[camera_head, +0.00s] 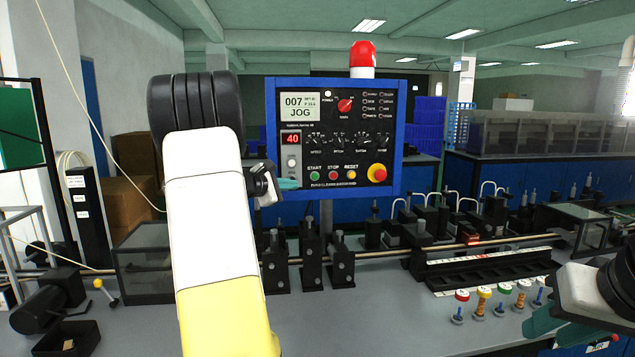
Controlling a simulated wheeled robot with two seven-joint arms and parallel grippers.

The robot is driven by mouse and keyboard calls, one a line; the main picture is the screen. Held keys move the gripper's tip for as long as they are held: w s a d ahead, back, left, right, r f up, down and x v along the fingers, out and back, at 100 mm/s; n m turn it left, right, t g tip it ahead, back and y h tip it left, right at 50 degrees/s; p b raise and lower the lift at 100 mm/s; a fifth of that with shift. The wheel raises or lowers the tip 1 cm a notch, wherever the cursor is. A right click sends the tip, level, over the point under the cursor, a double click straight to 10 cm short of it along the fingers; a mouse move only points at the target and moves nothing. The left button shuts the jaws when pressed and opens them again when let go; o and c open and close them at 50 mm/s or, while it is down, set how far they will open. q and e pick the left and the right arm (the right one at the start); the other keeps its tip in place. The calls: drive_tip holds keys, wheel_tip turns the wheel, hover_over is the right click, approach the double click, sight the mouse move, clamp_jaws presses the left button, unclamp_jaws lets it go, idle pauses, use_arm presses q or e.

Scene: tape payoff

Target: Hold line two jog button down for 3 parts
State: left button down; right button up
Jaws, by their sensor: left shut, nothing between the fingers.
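Green START (314,176), red STOP (333,176) and yellow RESET (351,175) buttons follow to the right. My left gripper (289,184) is shut and empty, its teal fingertips at the panel's lower left, just below the pale button; I cannot tell whether they touch it. My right gripper (552,325) is low at right, fingers seemingly apart.
A red emergency button (377,173) is at the panel's lower right, a red beacon (362,58) on top. Black fixtures (341,262) and a rail line the bench (400,322). Several colored-top pegs (482,300) stand near my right gripper. The bench's front middle is clear.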

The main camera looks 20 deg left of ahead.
use_arm(q)
drive_tip(key=shift+s+d, duration=0.45)
drive_tip(key=shift+s, duration=0.25)
drive_tip(key=shift+s+d, duration=0.4)
drive_tip(key=shift+s, duration=0.25)
drive_tip(key=s+d+r+m+g+h, duration=0.1)
drive_tip(key=s+d+m+g, duration=0.1)
drive_tip(key=s+d+m, duration=0.45)
drive_tip(key=s+d+m+g+h, duration=0.1)
drive_tip(key=s+d+g+h, duration=0.15)
drive_tip(key=d, duration=0.65)
drive_tip(key=s+d+r+m+g+h, duration=0.1)
drive_tip(key=s+d+m+g, duration=0.1)
drive_tip(key=s+d+m, duration=0.45)
drive_tip(key=s+d+f+m+y, duration=0.1)
drive_tip(key=s+f+m+y, duration=0.1)
drive_tip(key=s, duration=0.4)
drive_tip(key=s+d+f+m+g+y, duration=0.1)
drive_tip(key=s+d+f+m, duration=0.1)
drive_tip(key=s, duration=0.3)
drive_tip(key=s+d+f+m+g+y, duration=0.1)
drive_tip(key=s+d+f+m+y, duration=0.1)
drive_tip(key=s+m, duration=0.2)
drive_tip(key=s, duration=0.2)
drive_tip(key=shift+s+d+y, duration=0.2)
drive_tip(key=shift+s+y, duration=0.15)
drive_tip(key=shift+f, duration=0.1)
